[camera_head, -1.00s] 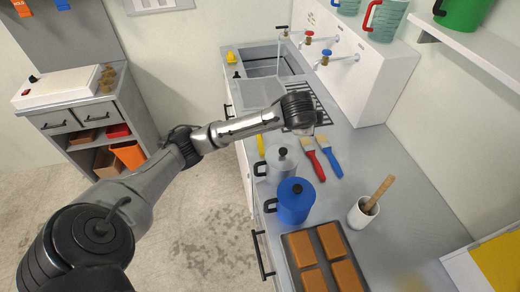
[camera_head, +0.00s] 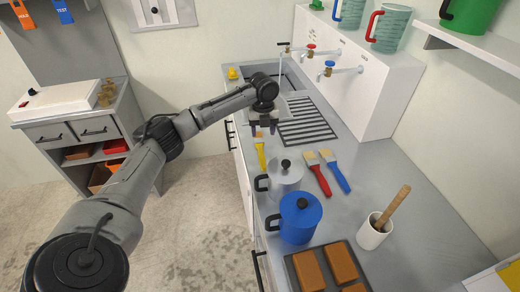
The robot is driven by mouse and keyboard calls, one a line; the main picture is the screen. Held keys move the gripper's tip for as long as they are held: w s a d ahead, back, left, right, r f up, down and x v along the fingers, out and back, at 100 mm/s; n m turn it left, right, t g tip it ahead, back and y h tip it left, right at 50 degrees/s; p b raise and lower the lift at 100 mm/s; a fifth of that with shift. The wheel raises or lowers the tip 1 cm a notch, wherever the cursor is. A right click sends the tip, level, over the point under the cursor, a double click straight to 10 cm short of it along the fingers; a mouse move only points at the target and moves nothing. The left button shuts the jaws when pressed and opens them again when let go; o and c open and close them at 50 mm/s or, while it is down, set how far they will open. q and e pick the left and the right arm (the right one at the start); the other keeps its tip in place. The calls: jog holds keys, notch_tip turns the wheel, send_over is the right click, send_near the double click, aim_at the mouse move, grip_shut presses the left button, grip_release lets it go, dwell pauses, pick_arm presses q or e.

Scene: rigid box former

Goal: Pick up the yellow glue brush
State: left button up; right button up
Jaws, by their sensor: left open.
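The yellow glue brush (camera_head: 260,150) lies on the grey counter near its left edge, beyond the silver pot. Its bristle end points away from me, and its near end is close to the pot. My left gripper (camera_head: 263,130) points down just above the far end of the brush. Its two fingers are apart and nothing shows between them. Whether they touch the brush is hard to tell. My right gripper is not in view.
A silver pot (camera_head: 285,175) and a blue pot (camera_head: 299,219) stand nearby. A red brush (camera_head: 318,175) and a blue brush (camera_head: 335,172) lie to the right. A drain grille (camera_head: 308,132) and sink are beyond. A white mortar (camera_head: 374,233) stands right.

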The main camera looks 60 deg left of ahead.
pick_arm(q)
jog(key=b, duration=0.1)
send_over(262, 156)
notch_tip(262, 156, down, 7)
jog(key=shift+w+d+f, duration=0.1)
jog(key=shift+s+f+b, duration=0.2)
jog(key=shift+f+b, duration=0.9)
jog(key=shift+f, duration=1.45)
jog(key=shift+c, duration=0.4)
jog(key=shift+c, duration=0.9)
jog(key=c, duration=0.8)
